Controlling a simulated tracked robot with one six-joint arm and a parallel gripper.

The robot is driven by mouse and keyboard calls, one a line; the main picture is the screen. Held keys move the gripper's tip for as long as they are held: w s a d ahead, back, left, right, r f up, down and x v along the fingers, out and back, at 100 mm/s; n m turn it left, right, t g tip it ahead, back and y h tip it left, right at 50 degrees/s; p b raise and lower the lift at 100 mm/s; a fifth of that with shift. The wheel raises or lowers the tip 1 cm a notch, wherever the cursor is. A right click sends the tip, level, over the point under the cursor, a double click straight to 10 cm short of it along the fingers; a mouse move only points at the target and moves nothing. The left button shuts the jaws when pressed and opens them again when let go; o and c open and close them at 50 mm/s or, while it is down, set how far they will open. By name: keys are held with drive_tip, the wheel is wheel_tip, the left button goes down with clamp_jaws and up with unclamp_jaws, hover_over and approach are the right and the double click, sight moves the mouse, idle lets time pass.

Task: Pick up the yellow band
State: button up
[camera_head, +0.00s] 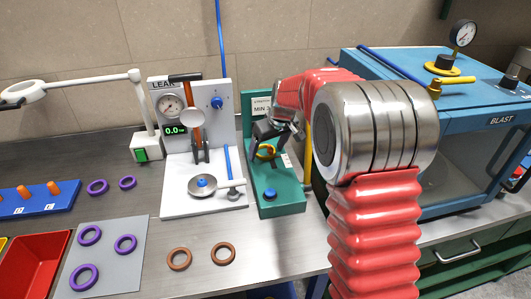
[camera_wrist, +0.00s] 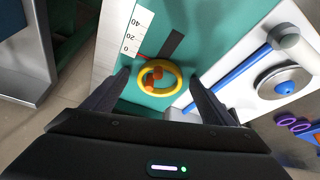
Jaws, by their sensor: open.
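The yellow band (camera_head: 266,151) is on the green stretch stand (camera_head: 283,201) in the middle of the bench. In the wrist view the yellow band (camera_wrist: 160,79) is a ring around orange pegs (camera_wrist: 153,76), near a white scale. My gripper (camera_head: 272,138) is at the stand, right by the band. In the wrist view my gripper (camera_wrist: 160,88) has its two dark fingers apart, one on each side of the band, with small gaps. The band is partly hidden by a finger in the head view.
The white leak tester (camera_head: 205,190) with gauge stands left of the stand. The blue blast cabinet (camera_head: 470,130) is at right. Purple rings (camera_head: 98,187), two brown rings (camera_head: 222,253), a grey mat (camera_head: 118,270) and a red bin (camera_head: 35,265) lie at the front left.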

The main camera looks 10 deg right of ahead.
idle(0.3)
drive_tip(key=c, duration=1.2)
drive_tip(key=shift+r, duration=0.15)
wheel_tip(320, 180, up, 10)
drive_tip(key=shift+f, duration=0.1)
idle(0.4)
